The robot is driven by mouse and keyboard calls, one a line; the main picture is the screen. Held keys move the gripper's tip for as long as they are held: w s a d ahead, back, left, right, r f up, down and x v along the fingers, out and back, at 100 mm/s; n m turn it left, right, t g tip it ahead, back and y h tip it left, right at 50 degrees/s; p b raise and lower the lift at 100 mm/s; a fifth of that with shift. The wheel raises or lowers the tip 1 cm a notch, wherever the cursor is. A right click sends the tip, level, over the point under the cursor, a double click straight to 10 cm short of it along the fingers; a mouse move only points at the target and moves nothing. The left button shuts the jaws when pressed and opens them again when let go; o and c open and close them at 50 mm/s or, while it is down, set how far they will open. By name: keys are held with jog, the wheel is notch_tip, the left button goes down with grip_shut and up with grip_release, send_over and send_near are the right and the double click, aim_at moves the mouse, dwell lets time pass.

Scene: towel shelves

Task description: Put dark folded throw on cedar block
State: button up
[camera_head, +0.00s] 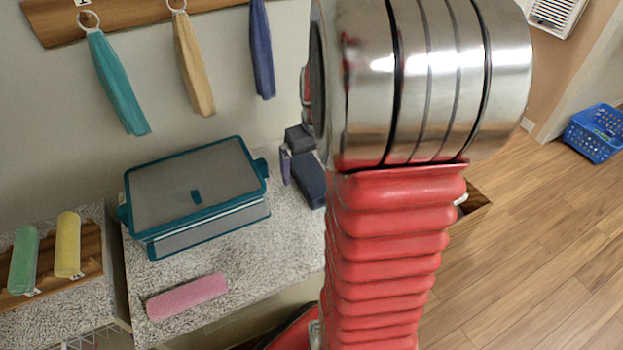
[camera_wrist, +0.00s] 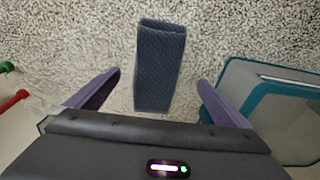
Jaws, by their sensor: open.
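The dark folded throw (camera_wrist: 160,65) is a long navy bundle lying on the speckled counter. In the wrist view it lies between and ahead of the two purple fingers of my gripper (camera_wrist: 157,82). The fingers are apart, with a gap to the throw on each side, and nothing is held. In the head view the throw (camera_head: 310,184) shows just left of my arm, partly hidden by it, with my gripper (camera_head: 289,165) at its left. I cannot make out for certain which thing is the cedar block.
A teal-framed grey bin (camera_head: 190,179) stands left of the throw. A pink roll (camera_head: 187,296) lies in front of it. A wooden board (camera_head: 91,246) at left holds green and yellow rolls. Towels hang above. A blue basket (camera_head: 594,133) stands on the floor at right.

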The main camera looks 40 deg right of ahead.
aim_at(311, 173)
jog(key=shift+f, duration=0.1)
jog(key=shift+w+d+f, duration=0.1)
jog(key=shift+w+f, duration=0.1)
jog(key=shift+f, duration=0.6)
jog(key=shift+w+d+f, duration=0.15)
jog(key=shift+f, duration=0.65)
jog(key=shift+w+d+f, duration=0.1)
jog(key=shift+w+f, duration=0.1)
jog(key=shift+f, duration=0.6)
jog(key=shift+c, duration=0.3)
jog(key=c, duration=1.4)
jog(key=shift+r, duration=0.1)
notch_tip(311, 173, up, 10)
jog(key=shift+f, duration=0.1)
